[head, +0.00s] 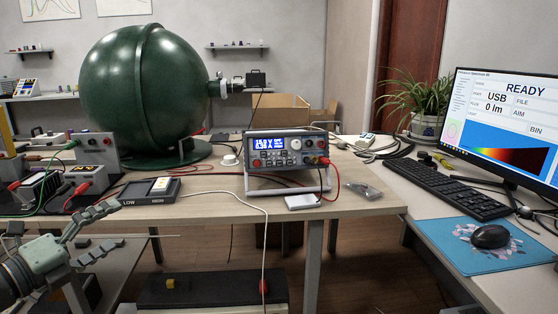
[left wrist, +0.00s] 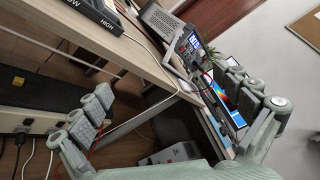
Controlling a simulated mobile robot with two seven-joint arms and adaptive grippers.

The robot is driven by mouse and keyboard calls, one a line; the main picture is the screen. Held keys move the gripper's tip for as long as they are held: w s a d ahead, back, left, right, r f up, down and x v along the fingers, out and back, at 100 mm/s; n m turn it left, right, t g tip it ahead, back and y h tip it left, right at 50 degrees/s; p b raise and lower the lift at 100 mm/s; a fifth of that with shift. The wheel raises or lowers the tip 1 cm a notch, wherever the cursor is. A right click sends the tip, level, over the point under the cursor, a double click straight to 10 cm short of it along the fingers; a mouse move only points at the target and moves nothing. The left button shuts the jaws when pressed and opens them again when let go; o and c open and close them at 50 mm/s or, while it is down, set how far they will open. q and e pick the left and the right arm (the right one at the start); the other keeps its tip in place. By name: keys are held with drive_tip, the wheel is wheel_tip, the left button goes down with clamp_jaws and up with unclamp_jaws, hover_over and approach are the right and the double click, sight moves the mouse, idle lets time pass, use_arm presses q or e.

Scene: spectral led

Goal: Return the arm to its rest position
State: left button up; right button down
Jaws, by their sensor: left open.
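My left gripper (head: 118,224) is at the lower left of the head view, in front of the wooden table's (head: 225,207) front edge. Its fingers are spread apart with nothing between them. In the left wrist view my left gripper (left wrist: 170,98) also shows open and empty, with a finger at each side and the table edge beyond. My right gripper is in neither view.
A black LOW/HIGH tray (head: 149,190) lies near the table edge, close to the gripper. A power supply (head: 288,152) and a large green sphere (head: 145,90) stand on the table. A black unit (head: 213,289) lies lower down. A desk with a monitor (head: 515,115) is at right.

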use_arm(q)
drive_tip(key=s+a+f+n+g+y, duration=0.1)
drive_tip(key=s+a+f+n+y, duration=0.2)
drive_tip(key=f+n, duration=0.4)
drive_tip(key=s+a+f+n+g+y, duration=0.1)
drive_tip(key=s+f+n+y, duration=0.1)
drive_tip(key=f+n+y, duration=0.5)
drive_tip(key=s+a+f+n+g+y, duration=0.1)
drive_tip(key=s+a+f+n, duration=0.3)
drive_tip(key=f, duration=0.6)
drive_tip(key=s+d+f+n+g+h, duration=0.1)
drive_tip(key=s+d+f+n+g, duration=0.8)
drive_tip(key=s+d+f, duration=0.5)
wheel_tip(320, 180, down, 3)
drive_tip(key=shift+s+r+h, duration=0.2)
drive_tip(key=shift+s+h, duration=0.1)
drive_tip(key=shift+s, duration=0.8)
